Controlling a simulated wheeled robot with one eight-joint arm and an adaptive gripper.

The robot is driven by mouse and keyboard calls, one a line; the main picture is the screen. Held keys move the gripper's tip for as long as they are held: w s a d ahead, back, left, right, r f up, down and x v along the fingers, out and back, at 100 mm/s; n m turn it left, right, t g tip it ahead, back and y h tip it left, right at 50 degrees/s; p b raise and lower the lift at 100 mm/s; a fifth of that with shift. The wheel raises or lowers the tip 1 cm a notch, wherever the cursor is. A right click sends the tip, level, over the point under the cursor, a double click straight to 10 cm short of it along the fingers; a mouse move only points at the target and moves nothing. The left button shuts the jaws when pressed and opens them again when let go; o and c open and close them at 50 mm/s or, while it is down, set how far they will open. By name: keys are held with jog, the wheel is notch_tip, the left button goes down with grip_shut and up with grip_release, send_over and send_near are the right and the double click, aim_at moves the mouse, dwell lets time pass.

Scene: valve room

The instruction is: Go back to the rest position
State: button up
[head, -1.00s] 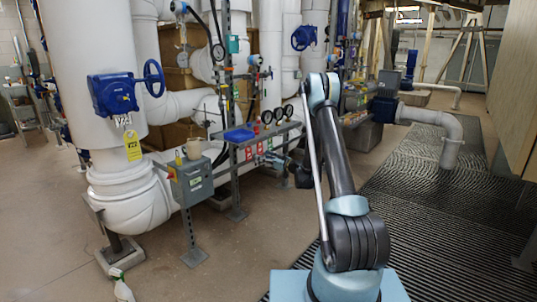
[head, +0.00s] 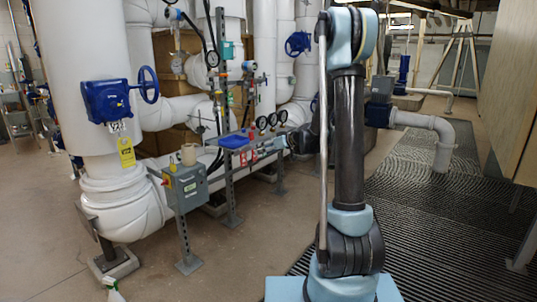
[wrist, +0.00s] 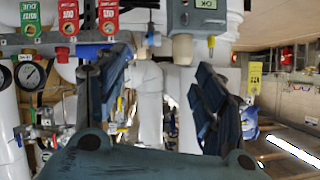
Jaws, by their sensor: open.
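My arm stands nearly upright at the centre right of the head view. My gripper (wrist: 163,68) shows in the wrist view with its two dark blue fingers spread apart and nothing between them. In the head view the gripper (head: 262,150) is small, left of my arm, near the gauges and tags of the pipe rack. Its fingers are hard to make out there. The wrist view appears upside down.
A grey control box (head: 187,187) with a beige cup on top stands on a post at left. A blue valve actuator (head: 107,101) with a yellow tag (head: 126,151) sits on the big white pipe. A blue tray (head: 234,141) lies on the rack. Ribbed matting (head: 440,230) at right is clear.

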jog(key=s+d+r+m+g+h, duration=0.15)
jog(key=s+d, duration=0.25)
jog(key=s, duration=0.7)
jog(key=s+d+m+g+h, duration=0.1)
jog(key=s+d+m+h, duration=0.2)
jog(key=s, duration=0.9)
jog(key=s+d+f+m+h, duration=0.1)
jog(key=s+d+f+h, duration=0.1)
jog(key=s+d, duration=0.2)
jog(key=s+d+f+m+g+h, duration=0.1)
jog(key=s+d, duration=0.4)
jog(key=s, duration=0.6)
jog(key=s+d+f+m+g+h, duration=0.1)
jog(key=s+d+f+m+h, duration=0.1)
jog(key=s+d+f, duration=0.3)
jog(key=s+h, duration=0.1)
jog(key=s, duration=0.2)
jog(key=shift+f, duration=0.15)
jog(key=shift+w+f, duration=0.2)
jog(key=shift+w, duration=0.3)
